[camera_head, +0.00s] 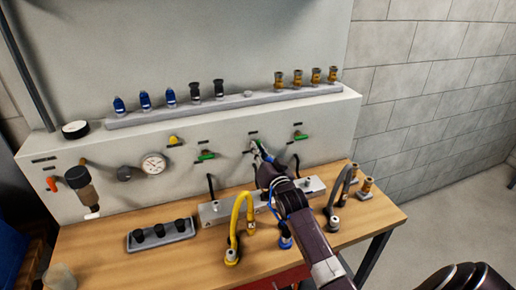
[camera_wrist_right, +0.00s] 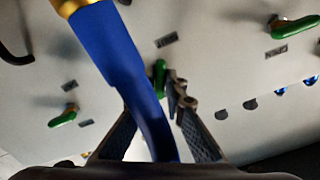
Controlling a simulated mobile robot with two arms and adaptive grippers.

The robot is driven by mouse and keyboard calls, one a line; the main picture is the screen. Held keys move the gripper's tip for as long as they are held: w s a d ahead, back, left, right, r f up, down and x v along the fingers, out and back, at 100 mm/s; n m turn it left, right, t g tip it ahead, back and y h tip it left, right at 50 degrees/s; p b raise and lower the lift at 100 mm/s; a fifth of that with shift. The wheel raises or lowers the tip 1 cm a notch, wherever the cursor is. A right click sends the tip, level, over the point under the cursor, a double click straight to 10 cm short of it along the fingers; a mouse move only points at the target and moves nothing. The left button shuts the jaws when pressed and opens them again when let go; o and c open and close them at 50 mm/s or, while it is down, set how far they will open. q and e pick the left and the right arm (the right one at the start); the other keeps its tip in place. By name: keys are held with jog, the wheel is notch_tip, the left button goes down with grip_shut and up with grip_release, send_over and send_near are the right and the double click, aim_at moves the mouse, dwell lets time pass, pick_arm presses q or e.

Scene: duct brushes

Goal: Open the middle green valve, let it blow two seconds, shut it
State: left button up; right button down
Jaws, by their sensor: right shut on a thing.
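Three green valve handles sit on the pale panel: left (camera_head: 206,155), middle (camera_head: 255,143) and right (camera_head: 300,136). My right gripper (camera_head: 260,154) is at the middle one and partly covers it. In the right wrist view my right gripper (camera_wrist_right: 172,88) has its fingertips closed about the middle green handle (camera_wrist_right: 160,74). A blue hose (camera_wrist_right: 112,48) with a brass end crosses before the fingers. My left gripper is out of view.
A yellow hose (camera_head: 236,222) and a grey hose (camera_head: 341,197) stand on the wooden bench (camera_head: 110,262) either side of my right arm. A dark tray (camera_head: 160,243) lies at left. A gauge (camera_head: 154,165) is on the panel. Blue, black and brass fittings line the shelf (camera_head: 160,117).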

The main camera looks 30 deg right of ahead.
jog(key=n, duration=0.4)
jog(key=shift+f+n+p, duration=0.15)
jog(key=shift+n+p, duration=0.15)
dwell(0.5)
jog(key=c, duration=2)
grip_release()
jog(key=v, duration=0.7)
jog(key=shift+s+a, duration=0.15)
jog(key=shift+s, duration=0.15)
